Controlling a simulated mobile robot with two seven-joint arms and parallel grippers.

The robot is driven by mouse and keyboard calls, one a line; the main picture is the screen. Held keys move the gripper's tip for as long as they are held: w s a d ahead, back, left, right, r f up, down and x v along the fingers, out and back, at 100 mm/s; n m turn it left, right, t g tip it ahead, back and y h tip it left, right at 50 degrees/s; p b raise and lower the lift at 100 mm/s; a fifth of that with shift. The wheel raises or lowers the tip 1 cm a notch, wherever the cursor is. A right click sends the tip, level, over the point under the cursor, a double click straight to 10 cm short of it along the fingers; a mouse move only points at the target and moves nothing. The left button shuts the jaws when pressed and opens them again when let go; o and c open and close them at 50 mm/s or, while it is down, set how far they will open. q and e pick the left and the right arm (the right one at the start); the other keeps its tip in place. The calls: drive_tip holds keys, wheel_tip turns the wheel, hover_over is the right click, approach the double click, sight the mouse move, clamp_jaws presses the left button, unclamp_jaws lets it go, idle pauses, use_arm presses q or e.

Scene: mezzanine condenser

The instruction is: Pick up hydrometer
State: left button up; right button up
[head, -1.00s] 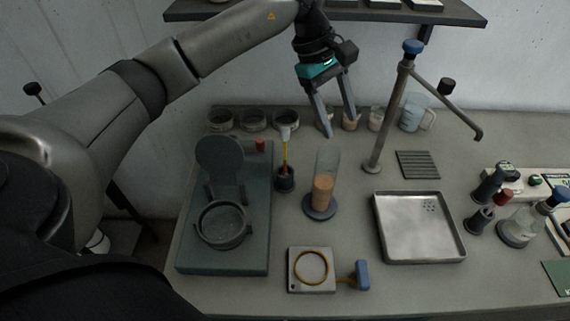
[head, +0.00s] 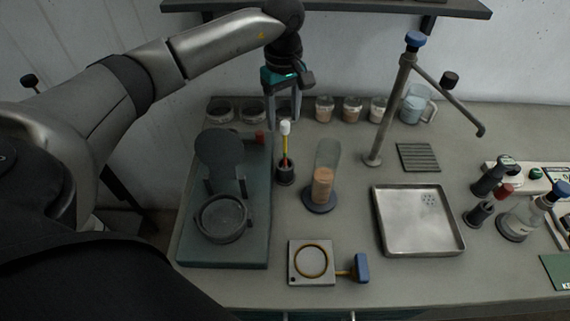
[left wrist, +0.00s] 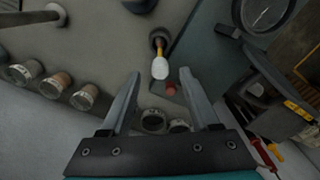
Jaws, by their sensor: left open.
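The hydrometer (head: 285,146) stands upright in a small dark holder (head: 285,174), with a white top and a yellow and red stem. It also shows in the left wrist view (left wrist: 160,68), its white top in line with the gap between the fingertips. My left gripper (head: 283,124) is open and empty, pointing down. In the head view its fingers frame the hydrometer's white top. I cannot tell whether the top is between the fingers or just beyond their tips. My right gripper is not in view.
A green-grey base with a dark hinged device (head: 222,219) stands left of the hydrometer. A glass cylinder with a tan filling (head: 323,184) stands to its right. Several jars line the back. A metal stand (head: 388,115) and a steel tray (head: 420,247) are farther right.

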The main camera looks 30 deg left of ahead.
sight(285, 133)
use_arm(q)
drive_tip(key=f, duration=0.2)
drive_tip(key=f+p, duration=0.1)
drive_tip(key=f, duration=0.1)
drive_tip(key=shift+s+d+f, duration=0.1)
drive_tip(key=shift+s+d, duration=0.1)
drive_tip(key=shift+d, duration=0.1)
drive_tip(key=shift+f, duration=0.55)
clamp_jaws()
idle(0.7)
